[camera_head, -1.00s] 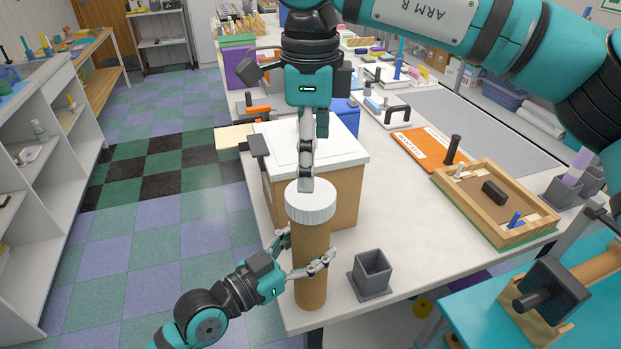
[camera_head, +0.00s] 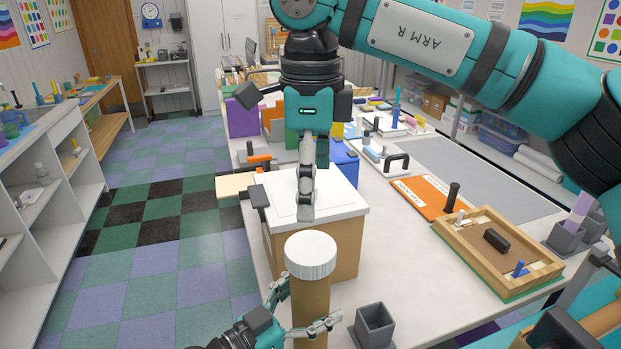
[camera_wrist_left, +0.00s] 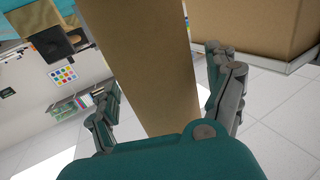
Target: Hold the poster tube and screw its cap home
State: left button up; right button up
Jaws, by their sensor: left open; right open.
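The brown poster tube (camera_head: 310,298) stands upright at the near edge of the table, its lower part cut off by the frame. Its white ribbed cap (camera_head: 311,254) sits level on top; how far it is screwed down cannot be told. My left gripper (camera_head: 309,306) has its fingers on either side of the tube and is open. In the left wrist view, gaps show between the tube (camera_wrist_left: 150,60) and both fingers. My right gripper (camera_head: 306,213) is open, pointing down just above the cap and apart from it; its fingers overlap in this view.
A cardboard box with a white lid (camera_head: 345,206) stands close behind the tube. A grey square holder (camera_head: 374,327) is right of it. Bare tabletop (camera_head: 400,265) lies between.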

pick_arm(q)
jog(key=v, duration=1.2)
